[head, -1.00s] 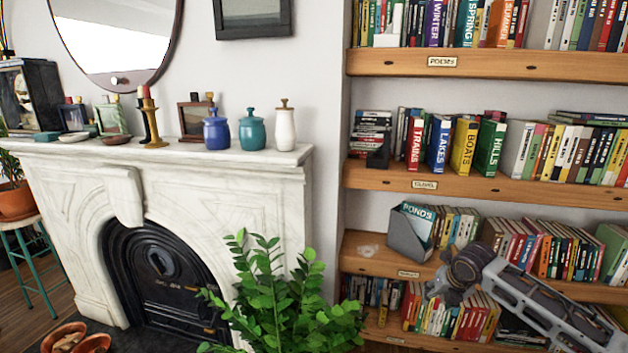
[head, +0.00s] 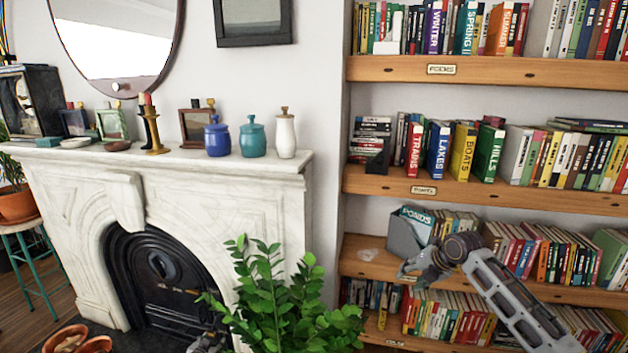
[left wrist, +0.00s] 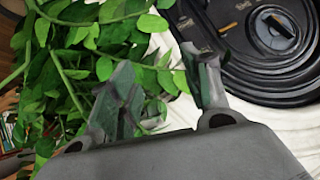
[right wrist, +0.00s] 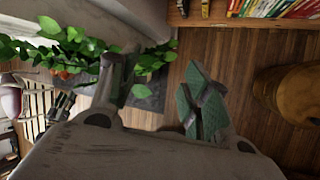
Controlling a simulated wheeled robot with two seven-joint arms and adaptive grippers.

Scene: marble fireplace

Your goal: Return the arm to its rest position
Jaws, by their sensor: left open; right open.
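My right arm comes in from the lower right in the head view, in front of the lower bookshelves. Its gripper (head: 412,270) is open and empty near the shelf with the PONDS book (head: 418,222). In the right wrist view the open fingers (right wrist: 158,85) have only floor and leaves beyond them. My left gripper (head: 205,343) shows only in part at the bottom of the head view, beside the plant. In the left wrist view its fingers (left wrist: 160,85) are apart and empty, in front of leaves and the fireplace.
A leafy plant (head: 285,310) stands between the marble fireplace (head: 250,200) and the bookshelves (head: 450,190). Jars, a candle and frames stand on the mantel. In the right wrist view a round wooden object (right wrist: 290,92) stands on open floor.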

